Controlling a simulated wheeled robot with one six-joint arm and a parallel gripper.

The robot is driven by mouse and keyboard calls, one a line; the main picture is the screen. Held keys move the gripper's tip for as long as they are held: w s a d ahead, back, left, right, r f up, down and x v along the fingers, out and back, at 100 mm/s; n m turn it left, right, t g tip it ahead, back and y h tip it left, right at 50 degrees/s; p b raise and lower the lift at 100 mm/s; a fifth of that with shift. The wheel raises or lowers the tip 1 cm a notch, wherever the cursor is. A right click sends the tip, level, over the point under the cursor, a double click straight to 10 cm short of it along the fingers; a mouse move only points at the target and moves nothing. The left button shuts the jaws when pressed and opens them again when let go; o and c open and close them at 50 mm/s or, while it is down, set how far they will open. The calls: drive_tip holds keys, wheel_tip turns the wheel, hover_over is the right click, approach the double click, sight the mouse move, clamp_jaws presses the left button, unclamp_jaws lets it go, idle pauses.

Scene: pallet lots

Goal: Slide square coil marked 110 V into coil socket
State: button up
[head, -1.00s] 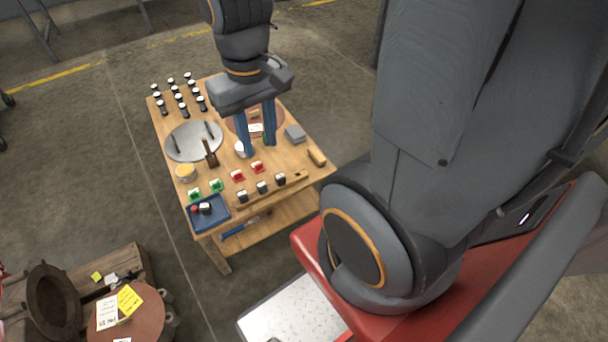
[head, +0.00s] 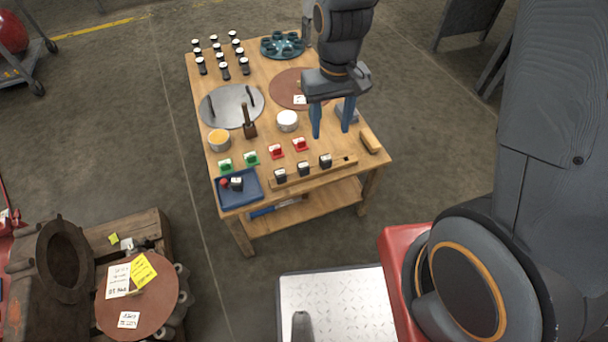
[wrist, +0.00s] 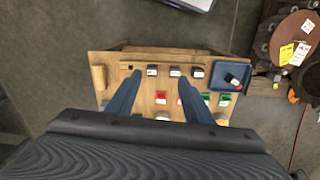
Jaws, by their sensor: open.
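Several dark square coils with pale labelled faces are here. Three stand in a row in a wooden rack (head: 345,166) at the table's front edge: a left coil (head: 281,176), a middle coil (head: 304,169) and a right coil (head: 326,161). The row also shows in the wrist view, with its middle coil (wrist: 175,71) beyond my fingers. Another dark block (head: 236,184) lies in the blue tray (head: 251,197). The markings are too small to read, so I cannot tell which is 110 V. I cannot identify the coil socket. My gripper (head: 331,131) is open and empty above the table, behind the rack.
Red pieces (head: 300,145) and green pieces (head: 251,158) stand behind the rack. A white jar (head: 288,121), a brown upright tool (head: 249,124), a metal disc (head: 231,107) and a wooden block (head: 370,141) are nearby. A crate with a brown disc (head: 165,298) stands at lower left.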

drive_tip(key=n+b, duration=0.1)
drive_tip(key=b, duration=0.4)
hover_over(303, 165)
drive_tip(key=f, duration=1.4)
drive_tip(key=shift+w+d+f, duration=0.1)
drive_tip(key=shift+w+d, duration=0.15)
drive_tip(key=shift+w, duration=0.1)
drive_tip(key=f, duration=0.6)
drive_tip(key=shift+s+a+b, duration=0.2)
drive_tip(key=shift+s+b, duration=0.15)
drive_tip(key=shift+b, duration=0.05)
drive_tip(key=shift+r, duration=0.1)
clamp_jaws()
